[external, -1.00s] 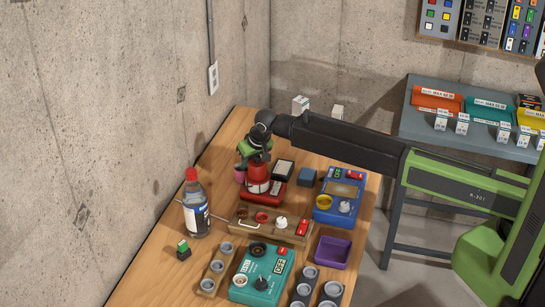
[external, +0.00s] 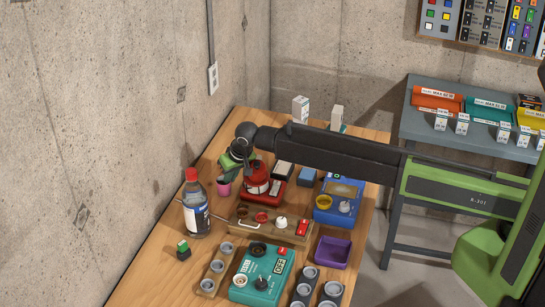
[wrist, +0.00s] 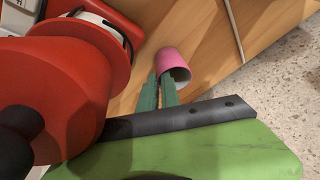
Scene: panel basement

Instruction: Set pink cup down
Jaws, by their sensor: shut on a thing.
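The pink cup (external: 224,188) is at the wall side of the wooden table, left of the red device, with its lower end at or close above the tabletop; I cannot tell whether it touches. In the wrist view the cup (wrist: 174,60) shows its open mouth turned towards the camera. My gripper (wrist: 162,84) has its green fingers at the cup's rim and is shut on it. In the external view my gripper (external: 231,174) is just above the cup, partly hidden by my wrist.
The red device (external: 259,180) stands close to the right of my gripper and fills the left of the wrist view. A bottle (external: 197,207) with a red cap stands in front-left of the cup. A wooden panel (external: 270,225) lies in front. Bare tabletop surrounds the cup's left side.

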